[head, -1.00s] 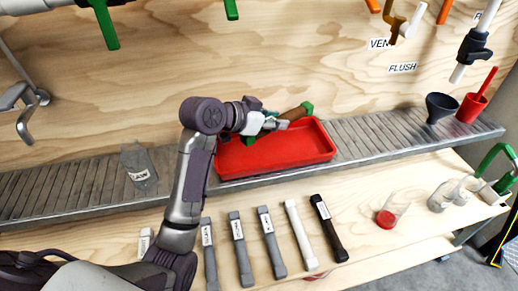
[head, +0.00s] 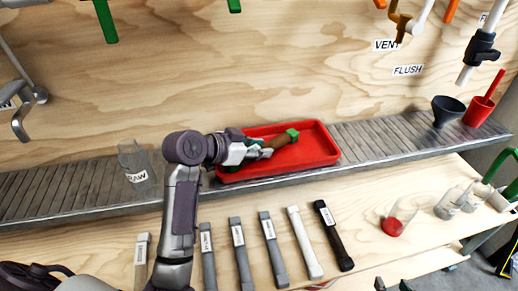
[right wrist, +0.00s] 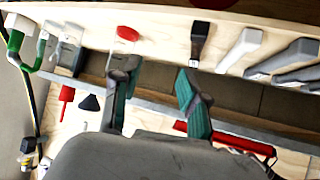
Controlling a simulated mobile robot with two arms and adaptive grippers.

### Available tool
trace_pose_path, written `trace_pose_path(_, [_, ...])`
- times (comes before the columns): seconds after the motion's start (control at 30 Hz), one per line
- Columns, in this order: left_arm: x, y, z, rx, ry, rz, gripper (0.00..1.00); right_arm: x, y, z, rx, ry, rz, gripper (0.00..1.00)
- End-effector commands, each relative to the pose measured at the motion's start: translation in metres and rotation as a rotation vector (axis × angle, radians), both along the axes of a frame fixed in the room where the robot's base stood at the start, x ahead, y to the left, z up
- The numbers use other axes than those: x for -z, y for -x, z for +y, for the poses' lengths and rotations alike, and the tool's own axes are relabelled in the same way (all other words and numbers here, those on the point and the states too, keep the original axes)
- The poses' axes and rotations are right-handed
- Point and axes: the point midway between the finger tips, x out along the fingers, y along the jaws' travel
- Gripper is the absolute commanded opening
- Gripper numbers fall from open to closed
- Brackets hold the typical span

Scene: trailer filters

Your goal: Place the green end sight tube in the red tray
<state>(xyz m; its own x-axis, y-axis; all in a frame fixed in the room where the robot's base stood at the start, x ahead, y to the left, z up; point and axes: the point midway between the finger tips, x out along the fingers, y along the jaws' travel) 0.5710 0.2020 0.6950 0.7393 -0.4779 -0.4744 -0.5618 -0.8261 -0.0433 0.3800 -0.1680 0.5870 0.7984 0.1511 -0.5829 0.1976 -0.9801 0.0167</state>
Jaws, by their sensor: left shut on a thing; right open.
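The green end sight tube (head: 282,142) has a brown body and a green end. It is low, over or inside the red tray (head: 328,150); I cannot tell whether it touches the floor of the tray. My left gripper (head: 262,153) is shut on the tube's left part and hides some of it. The red tray sits on the grey slatted shelf and also shows partly in the right wrist view (right wrist: 235,143). My right gripper (right wrist: 155,82) is open and empty in the right wrist view.
A clear container labelled RAW (head: 138,168) stands on the shelf left of my left arm. Several labelled bars lie on the lower bench. A red-ended clear jar (head: 394,226) is right of them.

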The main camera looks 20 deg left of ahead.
Motion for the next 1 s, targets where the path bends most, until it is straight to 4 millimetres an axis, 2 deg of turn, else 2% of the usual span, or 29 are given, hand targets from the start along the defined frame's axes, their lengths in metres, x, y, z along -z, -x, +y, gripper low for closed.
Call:
trace_pose_path(0.23, [0.001,0.000,0.000,0.000,0.000,0.000,0.00,0.000,0.000,0.000,0.000,-0.001,-0.003,0.44])
trace_pose_path(0.27, [0.001,0.000,0.000,0.000,0.000,0.000,0.35,-0.001,-0.001,0.000,0.000,-0.001,-0.004,0.44])
trace_pose_path(0.4, [0.001,0.000,0.000,0.000,0.000,0.000,0.55,-0.001,0.000,0.000,0.000,-0.001,-0.003,0.44])
trace_pose_path(0.77, [-0.003,0.002,0.002,-0.001,0.000,0.000,0.55,0.000,0.001,0.000,0.001,0.002,0.007,0.44])
trace_pose_path(1.0, [-0.020,0.028,0.019,-0.002,-0.005,-0.001,0.55,0.022,0.034,-0.012,0.014,0.048,0.217,0.44])
